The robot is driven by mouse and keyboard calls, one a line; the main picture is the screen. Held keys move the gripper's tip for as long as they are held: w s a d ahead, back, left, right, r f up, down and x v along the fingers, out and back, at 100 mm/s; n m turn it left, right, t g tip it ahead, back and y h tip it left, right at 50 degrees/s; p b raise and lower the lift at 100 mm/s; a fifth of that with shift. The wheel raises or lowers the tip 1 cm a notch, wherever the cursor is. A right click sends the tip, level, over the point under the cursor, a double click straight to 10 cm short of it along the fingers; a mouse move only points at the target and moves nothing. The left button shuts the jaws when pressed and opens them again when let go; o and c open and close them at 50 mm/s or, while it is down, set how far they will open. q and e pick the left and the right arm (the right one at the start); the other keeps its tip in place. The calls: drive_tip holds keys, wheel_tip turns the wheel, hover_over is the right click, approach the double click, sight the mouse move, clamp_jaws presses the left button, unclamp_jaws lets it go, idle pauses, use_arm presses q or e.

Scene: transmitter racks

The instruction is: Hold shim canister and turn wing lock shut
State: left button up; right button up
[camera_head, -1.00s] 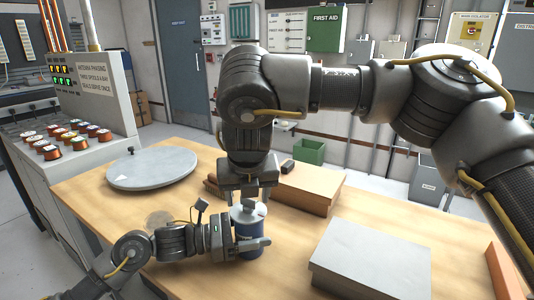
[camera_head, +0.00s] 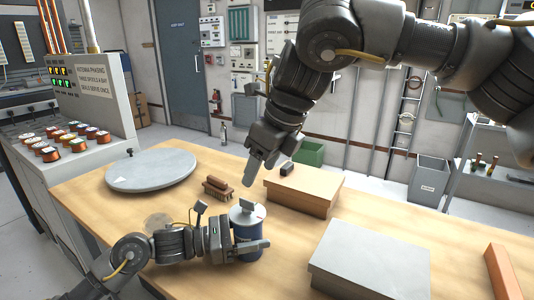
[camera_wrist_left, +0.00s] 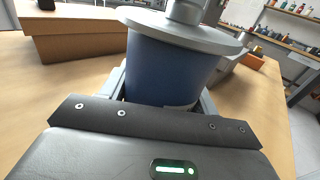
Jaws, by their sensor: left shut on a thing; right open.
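The shim canister (camera_head: 247,232) is a blue can with a grey lid, upright on the wooden table. The wing lock (camera_head: 252,208) is a grey tab on top of the lid. My left gripper (camera_head: 252,247) is shut around the canister's body from the left. In the left wrist view the blue canister (camera_wrist_left: 172,68) sits between the fingers, and the wing lock is only partly in frame. My right gripper (camera_head: 254,168) is open and empty, above and behind the canister, clear of the wing lock.
A round grey disc (camera_head: 152,169) lies at the table's left. A grey box (camera_head: 369,262) stands at front right.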

drive_tip(key=shift+v, duration=1.45)
use_arm(q)
drive_tip(key=o, duration=1.3)
drive_tip(key=a, duration=0.3)
drive_tip(key=s+a, duration=0.1)
drive_tip(key=a, duration=0.7)
drive_tip(key=shift+s+a, duration=0.15)
drive_tip(key=shift+s, duration=0.15)
drive_tip(key=shift+a, duration=0.35)
drive_tip(key=shift+r, duration=0.1)
use_arm(e)
drive_tip(key=shift+r, duration=0.1)
